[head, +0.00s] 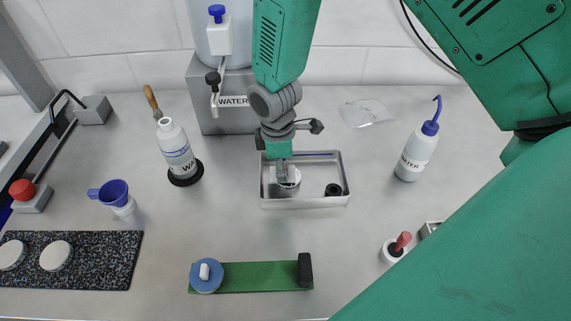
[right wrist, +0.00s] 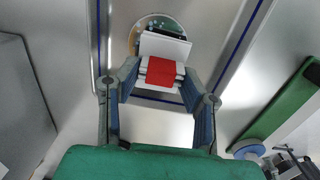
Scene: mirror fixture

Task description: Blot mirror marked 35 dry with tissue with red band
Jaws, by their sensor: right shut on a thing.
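My right gripper (head: 284,172) reaches down into the shallow metal tray (head: 310,201). In the right wrist view it (right wrist: 160,85) is shut on a folded white tissue with a red band (right wrist: 162,72). A round mirror (right wrist: 158,22) lies in the tray just beyond the tissue and partly behind it. In the head view the mirror (head: 284,190) shows under the gripper at the tray's left side. I cannot tell whether the tissue touches it, and no number is readable on it. My left gripper is not in view.
A black round piece (head: 333,189) sits in the tray's right side. A water bottle on a black base (head: 176,150) stands left, another water bottle (head: 416,152) right. A green strip (head: 255,277) lies in front. A grey block with a water container (head: 222,100) stands behind.

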